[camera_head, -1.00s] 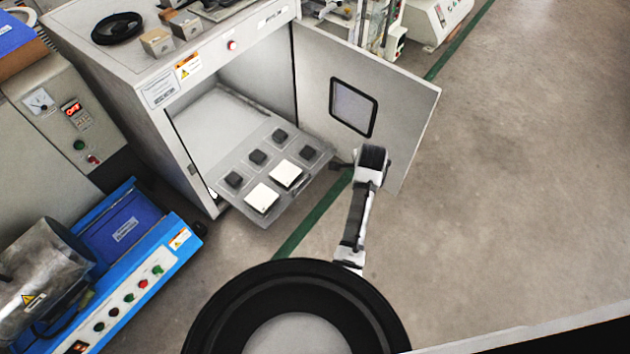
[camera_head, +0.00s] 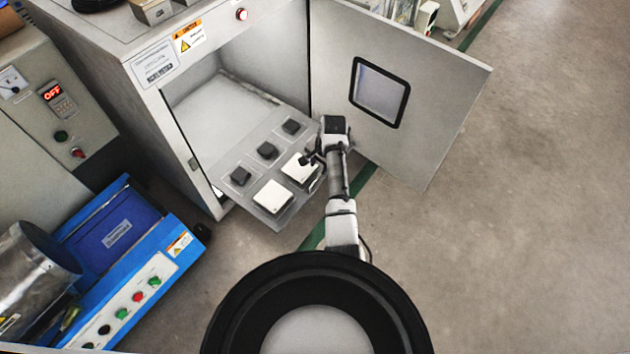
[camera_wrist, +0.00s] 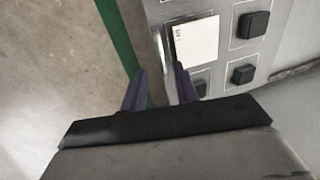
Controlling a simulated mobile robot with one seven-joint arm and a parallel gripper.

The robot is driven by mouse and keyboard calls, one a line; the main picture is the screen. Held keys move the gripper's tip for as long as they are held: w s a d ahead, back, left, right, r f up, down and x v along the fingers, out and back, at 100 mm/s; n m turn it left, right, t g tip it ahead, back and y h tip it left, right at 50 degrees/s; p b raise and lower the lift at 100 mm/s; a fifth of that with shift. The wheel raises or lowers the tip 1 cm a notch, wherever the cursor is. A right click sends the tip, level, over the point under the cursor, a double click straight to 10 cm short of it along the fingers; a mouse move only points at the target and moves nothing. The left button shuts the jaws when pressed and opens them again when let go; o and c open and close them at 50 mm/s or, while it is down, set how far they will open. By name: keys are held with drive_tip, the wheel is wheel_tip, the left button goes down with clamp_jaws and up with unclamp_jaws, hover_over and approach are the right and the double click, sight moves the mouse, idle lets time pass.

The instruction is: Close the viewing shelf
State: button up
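The viewing shelf (camera_head: 222,172) is a grey panel that sticks out of the open front of a white cabinet. Two white tiles (camera_head: 272,198) and several black blocks (camera_head: 267,150) rest on its front part. The shelf also shows in the wrist view (camera_wrist: 226,60). My gripper (camera_head: 312,158) is at the right front part of the shelf, by a white tile. In the wrist view its two purple fingers (camera_wrist: 160,88) are apart, on either side of the shelf's edge. I cannot tell whether they touch it. My arm hides the shelf's right corner.
The cabinet door (camera_head: 432,120), with a dark-framed window, stands open to the right, close to my arm. A blue machine (camera_head: 150,270) stands at the lower left. A grey control box (camera_head: 50,100) is left of the cabinet. The floor (camera_head: 540,220) on the right is clear.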

drive_tip(key=f+b, duration=0.1)
drive_tip(key=f, duration=0.2)
drive_tip(key=w+a+f+b, duration=0.1)
drive_tip(key=f, duration=0.3)
drive_tip(key=f+b, duration=0.2)
drive_tip(key=f, duration=0.2)
drive_tip(key=shift+w+a+f, duration=0.15)
drive_tip(key=shift+a+f, duration=0.1)
drive_tip(key=shift+a, duration=0.15)
clamp_jaws()
